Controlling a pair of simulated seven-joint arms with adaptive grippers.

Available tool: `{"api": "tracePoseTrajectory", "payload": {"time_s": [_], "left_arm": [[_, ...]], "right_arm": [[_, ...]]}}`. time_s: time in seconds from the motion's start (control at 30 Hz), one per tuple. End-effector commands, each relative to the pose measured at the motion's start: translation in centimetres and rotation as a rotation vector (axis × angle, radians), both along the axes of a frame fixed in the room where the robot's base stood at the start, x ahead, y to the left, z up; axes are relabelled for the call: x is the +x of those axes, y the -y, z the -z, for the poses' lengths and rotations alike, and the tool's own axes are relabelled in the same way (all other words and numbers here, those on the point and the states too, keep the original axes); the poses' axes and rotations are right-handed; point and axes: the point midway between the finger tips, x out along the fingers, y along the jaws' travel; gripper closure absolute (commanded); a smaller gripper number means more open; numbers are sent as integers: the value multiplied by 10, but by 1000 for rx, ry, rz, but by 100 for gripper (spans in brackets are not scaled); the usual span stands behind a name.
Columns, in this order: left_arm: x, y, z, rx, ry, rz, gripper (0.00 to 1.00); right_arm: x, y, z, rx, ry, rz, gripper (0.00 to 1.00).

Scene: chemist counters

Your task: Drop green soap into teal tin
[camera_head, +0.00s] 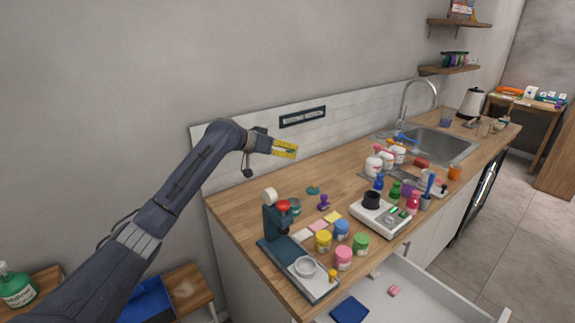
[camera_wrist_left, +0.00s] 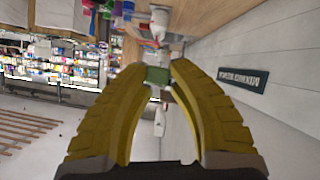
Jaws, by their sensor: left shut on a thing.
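My left gripper (camera_head: 284,149) is raised above the back left of the wooden counter, near the wall. In the left wrist view its yellow fingers (camera_wrist_left: 158,72) close at the tips on a small green block, the green soap (camera_wrist_left: 157,76). The soap is mostly hidden in the head view. A dark teal round container, which looks like the teal tin (camera_head: 295,207), stands on the counter below the gripper, partly behind the microscope-like device. A flat teal piece (camera_head: 313,190) lies behind it; I cannot tell whether it is a lid. My right gripper is not in view.
The dark device (camera_head: 276,218) stands at the counter's left end. Colourful jars (camera_head: 323,241), a white scale (camera_head: 380,214) and bottles (camera_head: 374,163) crowd the middle. An open drawer (camera_head: 420,292) juts out in front. The back left of the counter is fairly clear.

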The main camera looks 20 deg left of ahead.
Motion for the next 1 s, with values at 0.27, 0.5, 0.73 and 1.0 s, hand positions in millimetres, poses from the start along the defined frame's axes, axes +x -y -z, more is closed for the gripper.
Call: {"api": "tracePoseTrajectory", "payload": {"time_s": [0.27,0.5,0.73,1.0], "left_arm": [[0,0,-17,0,-1,1,97],[0,0,-18,0,-1,1,97],[-1,0,-11,0,-2,1,97],[-6,-2,44,0,-5,3,97]], "right_arm": [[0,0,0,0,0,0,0],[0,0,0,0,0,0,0],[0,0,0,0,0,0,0],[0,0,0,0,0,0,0]]}}
